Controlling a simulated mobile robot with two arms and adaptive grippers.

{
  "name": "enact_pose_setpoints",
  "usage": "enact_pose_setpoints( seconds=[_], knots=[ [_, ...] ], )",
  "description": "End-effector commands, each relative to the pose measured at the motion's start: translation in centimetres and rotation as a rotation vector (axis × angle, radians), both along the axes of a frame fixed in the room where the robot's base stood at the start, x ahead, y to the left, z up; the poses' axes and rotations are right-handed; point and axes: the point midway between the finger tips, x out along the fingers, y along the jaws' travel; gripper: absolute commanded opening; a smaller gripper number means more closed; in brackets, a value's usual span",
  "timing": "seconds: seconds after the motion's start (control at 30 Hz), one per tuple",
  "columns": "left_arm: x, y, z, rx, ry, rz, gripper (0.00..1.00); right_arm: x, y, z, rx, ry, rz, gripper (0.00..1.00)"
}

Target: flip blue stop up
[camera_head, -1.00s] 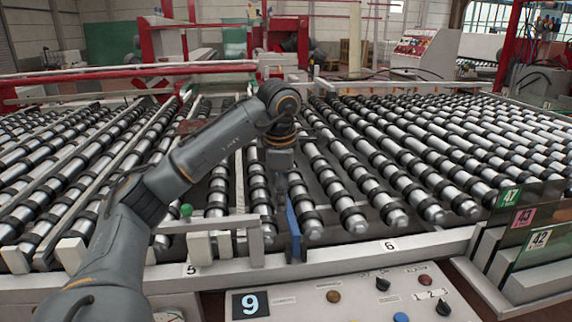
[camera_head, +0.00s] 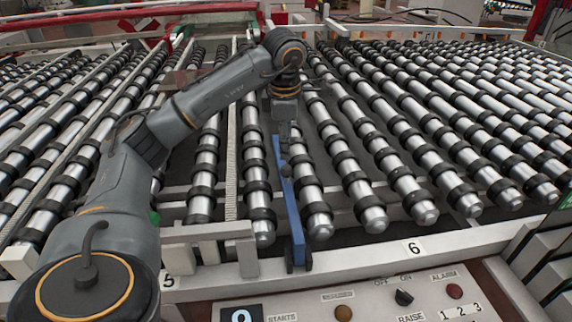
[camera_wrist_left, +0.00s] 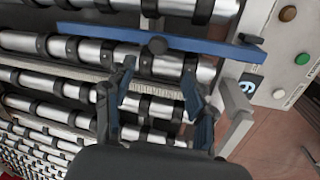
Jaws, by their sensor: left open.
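The blue stop (camera_head: 291,205) is a long narrow blue bar lying along the rollers, its near end at the front rail between labels 5 and 6. In the left wrist view the blue stop (camera_wrist_left: 205,48) crosses the top of the picture, with a dark round knob near its middle. My left gripper (camera_head: 284,138) is over the far part of the bar in the head view. In the wrist view my left gripper (camera_wrist_left: 160,72) is open, its two fingers apart and pointing toward the bar, with nothing between them. Contact with the bar cannot be told. My right gripper is not in view.
Rows of rollers (camera_head: 405,186) with black rings spread to both sides. A white block bracket (camera_head: 210,240) stands left of the bar's near end. A control panel (camera_head: 372,300) with knobs lies in front of the rail. The rollers right of the bar are clear.

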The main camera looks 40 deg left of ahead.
Motion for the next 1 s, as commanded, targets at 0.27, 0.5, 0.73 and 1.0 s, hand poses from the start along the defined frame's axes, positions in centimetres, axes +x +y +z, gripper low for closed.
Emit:
enact_pose_setpoints(
  seconds=[0.27, 0.5, 0.73, 1.0],
  knots=[
    [0.8, 0.8, -5.7, 0.000, 0.004, 0.002, 0.55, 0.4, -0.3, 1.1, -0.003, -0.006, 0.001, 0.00],
    [1.3, 1.2, -8.7, 0.000, 0.001, 0.000, 0.55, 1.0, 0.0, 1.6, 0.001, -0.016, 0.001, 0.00],
    [1.4, 1.3, -9.4, 0.000, 0.000, 0.000, 0.55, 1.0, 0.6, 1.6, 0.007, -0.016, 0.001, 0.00],
    [1.4, 1.3, -9.4, 0.000, 0.000, 0.000, 0.33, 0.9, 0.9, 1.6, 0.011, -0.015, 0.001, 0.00]
  ],
)
